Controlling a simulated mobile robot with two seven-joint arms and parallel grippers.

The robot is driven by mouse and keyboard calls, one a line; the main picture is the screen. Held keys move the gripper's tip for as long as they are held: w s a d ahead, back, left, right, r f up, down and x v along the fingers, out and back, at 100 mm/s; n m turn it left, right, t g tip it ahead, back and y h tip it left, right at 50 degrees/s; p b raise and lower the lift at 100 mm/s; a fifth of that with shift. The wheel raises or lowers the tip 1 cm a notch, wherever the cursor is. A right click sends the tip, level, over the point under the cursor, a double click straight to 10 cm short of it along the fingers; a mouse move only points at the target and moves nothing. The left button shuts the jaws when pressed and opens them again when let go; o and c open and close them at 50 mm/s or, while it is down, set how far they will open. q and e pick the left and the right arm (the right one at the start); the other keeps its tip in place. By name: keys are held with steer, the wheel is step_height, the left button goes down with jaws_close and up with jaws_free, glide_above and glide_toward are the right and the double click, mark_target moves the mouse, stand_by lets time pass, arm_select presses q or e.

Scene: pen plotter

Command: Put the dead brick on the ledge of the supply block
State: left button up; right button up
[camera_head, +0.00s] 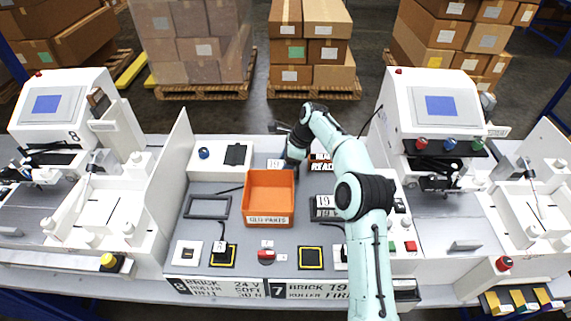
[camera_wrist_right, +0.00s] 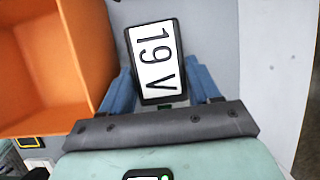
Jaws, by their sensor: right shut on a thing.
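My right gripper (camera_head: 282,166) is behind the orange bin, its arm coming in from the lower right. In the wrist view, its blue fingers (camera_wrist_right: 163,88) are shut on a black brick (camera_wrist_right: 157,62) with a white label reading 19 V. The brick's label (camera_head: 273,164) also shows in the head view, just beyond the bin's far rim. Whether this is the dead brick cannot be read from its face. Another dark unit (camera_head: 322,204) labelled 19 lies right of the bin, partly behind my arm. I cannot tell for sure which fixture is the supply block. My left gripper does not show.
The orange bin (camera_head: 269,212) stands mid-table, close beside the held brick. A white block (camera_head: 218,160) with a blue button and black plate is at the back left. An empty dark frame (camera_head: 208,207) lies before it. White machines (camera_head: 440,110) stand on both sides.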

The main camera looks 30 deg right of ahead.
steer(key=shift+w+a, duration=0.1)
steer(key=shift+w, duration=0.15)
steer(key=o, duration=1)
steer(key=shift+f, duration=0.15)
steer(key=shift+s, duration=0.25)
steer(key=shift+r, duration=0.25)
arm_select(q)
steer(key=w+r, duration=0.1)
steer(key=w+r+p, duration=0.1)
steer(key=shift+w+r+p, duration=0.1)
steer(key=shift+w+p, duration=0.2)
arm_select(e)
steer(key=v, duration=1.2)
steer(key=shift+w, duration=0.1)
